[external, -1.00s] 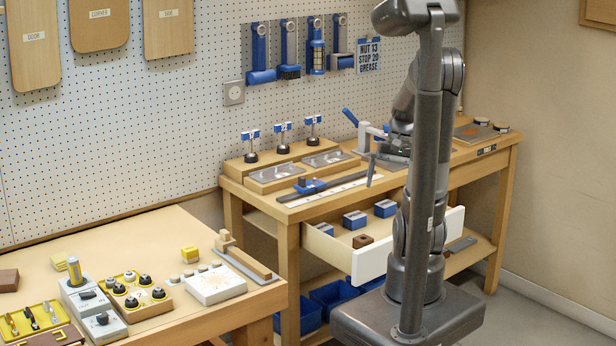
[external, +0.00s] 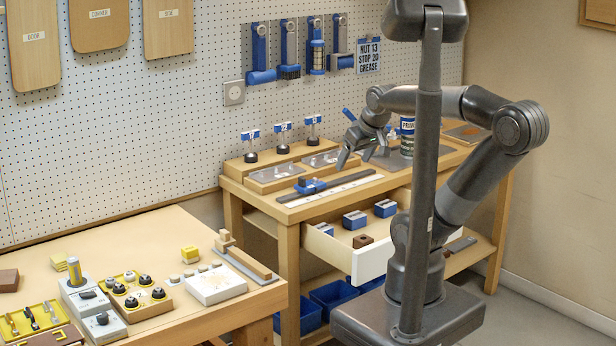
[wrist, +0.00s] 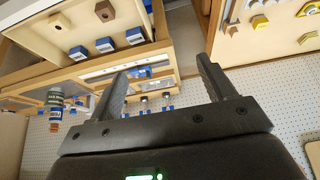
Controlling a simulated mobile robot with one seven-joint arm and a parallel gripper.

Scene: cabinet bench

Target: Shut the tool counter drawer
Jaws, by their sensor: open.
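The tool counter drawer (external: 370,264) stands pulled out of the wooden counter (external: 288,240), its white front partly hidden by my column and arm. It holds several blue-and-white boxes (external: 355,220) and a brown block (external: 362,241). The open drawer (wrist: 38,46) also shows at the upper left of the wrist view. My gripper (external: 356,158) is open and empty, above the counter top, higher than the drawer and behind its front. In the wrist view my gripper (wrist: 165,88) has its fingers wide apart, with nothing between them.
A labelled can (external: 407,133) stands on the counter top near my forearm. A blue clamp on a rail (external: 310,185), metal trays (external: 275,173) and small blue-topped stands (external: 283,133) are to the left. Blue bins (external: 334,296) sit below. A second table (external: 150,240) is at the left.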

